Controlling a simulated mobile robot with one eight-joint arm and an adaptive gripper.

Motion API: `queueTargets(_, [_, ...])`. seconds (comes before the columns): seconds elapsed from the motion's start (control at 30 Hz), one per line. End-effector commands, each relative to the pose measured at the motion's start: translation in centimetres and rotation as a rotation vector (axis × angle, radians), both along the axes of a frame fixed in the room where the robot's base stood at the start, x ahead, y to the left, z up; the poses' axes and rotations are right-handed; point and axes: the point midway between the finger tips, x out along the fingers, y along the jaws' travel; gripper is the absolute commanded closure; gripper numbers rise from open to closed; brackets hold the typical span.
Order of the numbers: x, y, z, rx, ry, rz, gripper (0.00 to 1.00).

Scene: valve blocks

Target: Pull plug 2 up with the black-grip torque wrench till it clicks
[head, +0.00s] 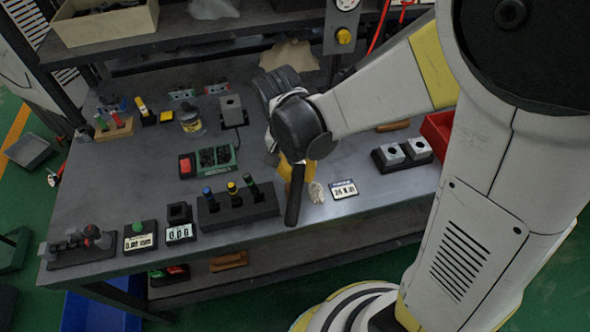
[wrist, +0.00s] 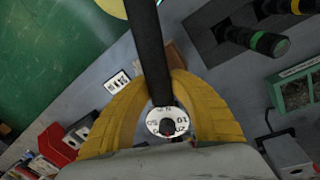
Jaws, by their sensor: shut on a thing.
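My gripper (head: 298,172) has yellow fingers and is shut on the black-grip torque wrench (head: 293,204). In the wrist view the fingers (wrist: 158,82) close around the wrench's black bar (wrist: 150,45), and a white numbered dial (wrist: 154,124) shows between them. In the head view the grip hangs steeply downward over the bench's front part. Two grey blocks on black bases, the left block (head: 391,154) and the right block (head: 418,148), stand to the right of my gripper, apart from it. I cannot tell which part is plug 2. The wrench's working end is not clearly visible.
A black rack (head: 238,210) with blue, yellow and green-banded handles stands left of the wrench. A card with figures (head: 343,189) lies to its right. A red bin (head: 437,131) is at the bench's right. A green box (head: 215,159) and small gauges crowd the left.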

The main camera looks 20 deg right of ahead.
Motion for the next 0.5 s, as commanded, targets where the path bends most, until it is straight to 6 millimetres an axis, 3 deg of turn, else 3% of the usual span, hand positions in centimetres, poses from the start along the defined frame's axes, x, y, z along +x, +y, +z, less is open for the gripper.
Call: queueTargets(0.5, [-0.6,-1.7,0.0,-0.001,-0.001,0.113,1.0])
